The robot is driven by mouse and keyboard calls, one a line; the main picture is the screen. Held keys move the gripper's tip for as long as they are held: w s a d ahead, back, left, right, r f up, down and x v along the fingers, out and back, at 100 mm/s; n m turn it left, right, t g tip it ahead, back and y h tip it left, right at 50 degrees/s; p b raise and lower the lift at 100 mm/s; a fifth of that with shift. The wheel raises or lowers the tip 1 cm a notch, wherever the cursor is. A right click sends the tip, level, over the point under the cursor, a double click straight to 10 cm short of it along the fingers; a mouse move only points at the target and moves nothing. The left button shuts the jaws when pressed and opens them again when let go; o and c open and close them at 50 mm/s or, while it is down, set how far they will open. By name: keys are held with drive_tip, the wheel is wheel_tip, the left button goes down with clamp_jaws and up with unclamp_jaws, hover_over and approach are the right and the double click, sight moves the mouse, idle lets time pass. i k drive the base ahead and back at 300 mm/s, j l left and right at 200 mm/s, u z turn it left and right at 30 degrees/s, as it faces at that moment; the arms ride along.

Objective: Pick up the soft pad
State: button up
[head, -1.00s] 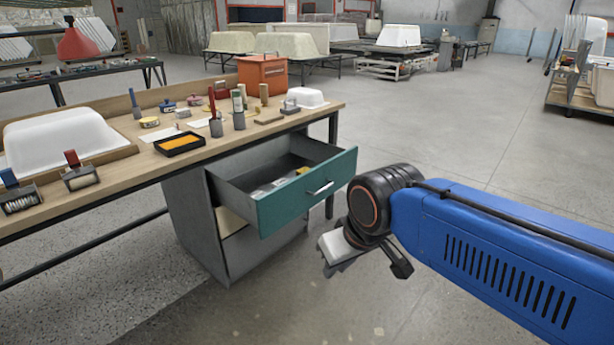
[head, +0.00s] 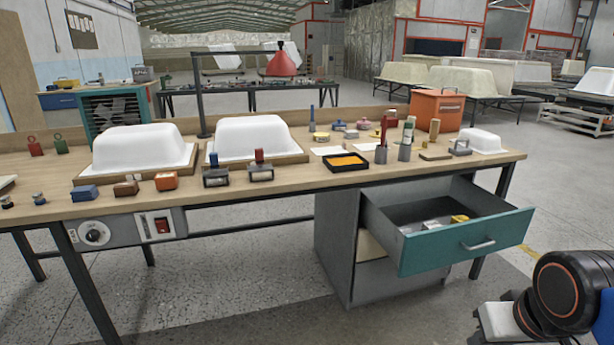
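I cannot tell for sure which item is the soft pad. Small blocks stand along the bench's front edge: a blue block (head: 84,192), a brown block (head: 125,188) and an orange block (head: 166,181). A shallow black tray (head: 333,167) with a flat orange-yellow filling lies right of them. The open drawer (head: 467,241) holds a yellow item (head: 459,219) and pale items. My gripper (head: 497,322) shows only in part at the bottom right, in front of the drawer and lower than it. Its fingertips are cut off or hidden.
The wooden bench (head: 240,188) carries two white tub shells (head: 138,146) (head: 250,136), stamp-like tools (head: 260,173), an orange box (head: 437,108) and a small white shell (head: 481,140). The teal drawer front juts out toward me. The floor before the bench is clear.

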sight(462, 217)
drive_tip(key=i+l+u, duration=0.1)
drive_tip(key=l, duration=0.25)
drive_tip(key=i+l+u, duration=0.1)
drive_tip(key=i+l, duration=0.15)
drive_tip(key=i+l+u, duration=0.1)
drive_tip(key=l, duration=0.35)
drive_tip(key=i+l+u, duration=0.1)
drive_tip(key=i+l, duration=0.15)
drive_tip(key=i+l+u, duration=0.1)
drive_tip(key=l, duration=0.4)
drive_tip(key=i+l+u, duration=0.1)
drive_tip(key=l, duration=0.25)
